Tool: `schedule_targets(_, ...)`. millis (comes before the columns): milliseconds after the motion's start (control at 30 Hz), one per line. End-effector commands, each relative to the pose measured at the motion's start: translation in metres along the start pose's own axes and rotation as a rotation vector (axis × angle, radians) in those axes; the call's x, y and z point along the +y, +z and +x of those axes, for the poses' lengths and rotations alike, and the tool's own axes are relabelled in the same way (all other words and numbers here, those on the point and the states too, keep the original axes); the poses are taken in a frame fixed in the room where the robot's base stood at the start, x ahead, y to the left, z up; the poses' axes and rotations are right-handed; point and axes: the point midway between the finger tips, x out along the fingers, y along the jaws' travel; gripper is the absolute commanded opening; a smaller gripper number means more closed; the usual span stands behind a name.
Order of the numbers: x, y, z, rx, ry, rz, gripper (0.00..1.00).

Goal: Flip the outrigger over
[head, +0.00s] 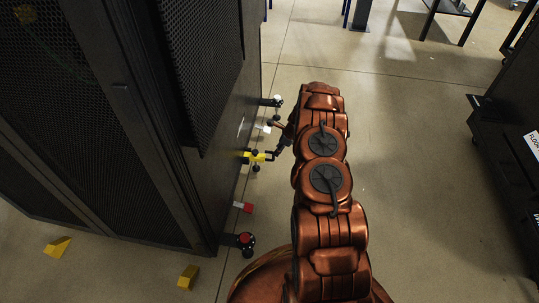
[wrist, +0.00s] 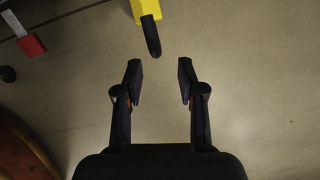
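The outrigger (head: 257,157) is a yellow piece with black parts, sticking out low from the side of the black rack (head: 218,140) in the head view. In the wrist view its yellow body (wrist: 147,8) enters at the top, and a black rounded end (wrist: 152,36) points down toward my gripper (wrist: 161,75). My gripper is open and empty. Its two fingers stand apart, with the black end just beyond the fingertips and between their lines. In the head view my gripper (head: 283,142) is small, partly hidden by my arm, just right of the outrigger.
A red block (head: 243,207) sticks out lower on the rack side and shows in the wrist view (wrist: 31,45). A red-topped black foot (head: 245,241) is at the near corner. Yellow wedges (head: 188,277) lie on the floor. Dark equipment (head: 508,150) stands right; floor between is clear.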

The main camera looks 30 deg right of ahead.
Motion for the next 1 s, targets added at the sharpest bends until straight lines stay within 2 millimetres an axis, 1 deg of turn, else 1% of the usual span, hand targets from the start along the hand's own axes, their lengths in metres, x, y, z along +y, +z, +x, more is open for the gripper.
schedule_targets(33,0.002,0.001,0.008,0.001,0.002,-0.005,0.39)
schedule_targets(167,0.003,0.005,0.025,-0.001,0.004,-0.011,0.39)
schedule_targets(300,0.005,0.003,0.048,0.001,0.007,-0.009,0.39)
schedule_targets(433,0.005,0.004,0.064,0.001,0.006,-0.010,0.39)
schedule_targets(600,0.003,0.005,0.071,-0.001,0.003,-0.009,0.39)
schedule_targets(833,0.003,0.004,0.071,-0.001,0.003,-0.007,0.38)
schedule_targets(1000,0.003,0.004,0.071,-0.001,0.004,-0.007,0.20)
